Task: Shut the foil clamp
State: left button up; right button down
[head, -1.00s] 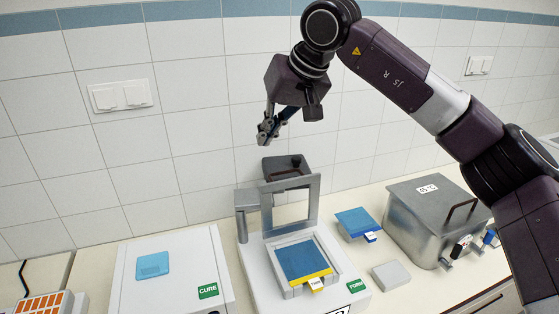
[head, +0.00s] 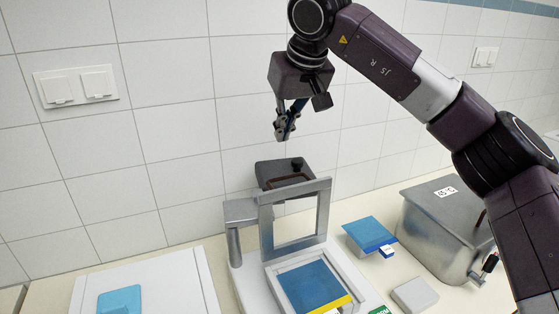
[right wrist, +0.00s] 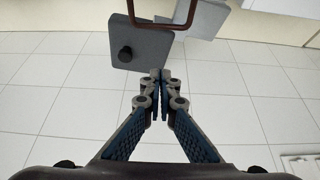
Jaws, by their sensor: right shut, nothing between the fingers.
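The foil clamp is a silver square frame (head: 266,228), hinged and standing upright, open, at the back of a white base. Below it lies a blue sheet (head: 312,285) with a yellow edge. Behind the frame is a dark grey block (head: 268,172) with a brown handle and a black knob; the block also shows in the right wrist view (right wrist: 150,52). My right gripper (head: 282,137) is shut and empty, above and behind the frame, apart from it, in front of the tiled wall. In the right wrist view its fingertips (right wrist: 160,76) meet. My left gripper is out of view.
A white box (head: 185,285) with a light blue pad (head: 120,300) stands at left. At right are another blue sheet with a blue edge (head: 370,233), a small grey block (head: 414,294) and a metal tank (head: 445,225). The tiled wall is close behind the clamp.

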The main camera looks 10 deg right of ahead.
jog(key=p+x, duration=0.3)
jog(key=x, duration=0.6)
jog(key=shift+s+p, duration=0.1)
jog(key=shift+p, duration=0.2)
jog(key=s, duration=0.1)
jog(key=s+p, duration=0.1)
jog(key=s, duration=0.2)
jog(key=shift+d+f, duration=0.35)
jog(key=shift+d, duration=0.05)
jog(key=shift+w, duration=0.1)
